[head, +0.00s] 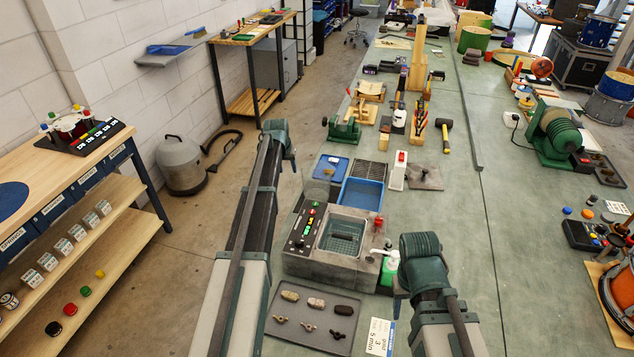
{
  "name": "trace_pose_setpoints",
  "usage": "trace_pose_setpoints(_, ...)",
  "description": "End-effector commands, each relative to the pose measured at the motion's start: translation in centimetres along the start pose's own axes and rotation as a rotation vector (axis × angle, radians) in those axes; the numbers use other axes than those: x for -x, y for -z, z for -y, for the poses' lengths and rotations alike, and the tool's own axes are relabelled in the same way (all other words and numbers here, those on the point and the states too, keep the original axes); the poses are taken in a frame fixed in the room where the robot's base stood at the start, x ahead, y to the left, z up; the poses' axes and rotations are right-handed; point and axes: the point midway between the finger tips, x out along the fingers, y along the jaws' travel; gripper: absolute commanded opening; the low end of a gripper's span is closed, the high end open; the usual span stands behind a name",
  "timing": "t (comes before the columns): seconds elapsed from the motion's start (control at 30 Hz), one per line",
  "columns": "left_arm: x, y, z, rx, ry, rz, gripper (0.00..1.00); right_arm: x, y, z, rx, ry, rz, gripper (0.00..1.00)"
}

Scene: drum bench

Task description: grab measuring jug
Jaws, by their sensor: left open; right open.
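I cannot make out a measuring jug for certain. A small white and green vessel (388,268) stands at the right side of the sink unit (304,256), partly behind my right arm; I cannot tell what it is. My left gripper (291,155) is at the end of the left arm, over the floor left of the bench. My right gripper (400,293) is low beside the sink unit's right front corner, close to that vessel. Both grippers are open, with nothing seen in them; their fingers show only poorly.
A grey tray (282,335) with small parts lies in front of the sink unit.

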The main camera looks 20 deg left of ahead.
Motion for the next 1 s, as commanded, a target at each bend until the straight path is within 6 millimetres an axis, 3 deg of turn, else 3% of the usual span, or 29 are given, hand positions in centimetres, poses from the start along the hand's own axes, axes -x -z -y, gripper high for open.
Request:
trace_pose_setpoints(0.27, -1.6, -0.1, 0.0, 0.0, 0.0, 0.0, 0.47, -1.5, 0.1, 0.1, 0.0, 0.0, 0.0, 0.5)
trace_pose_setpoints(0.7, -8.0, -0.1, 0.0, -0.001, 0.0, 0.0, 0.47, -7.4, 0.4, 0.7, -0.002, 0.0, 0.0, 0.5)
trace_pose_setpoints(1.0, -8.7, 0.0, 0.0, 0.0, 0.0, 0.0, 0.47, -8.0, 0.5, 0.8, -0.002, 0.0, 0.0, 0.5)
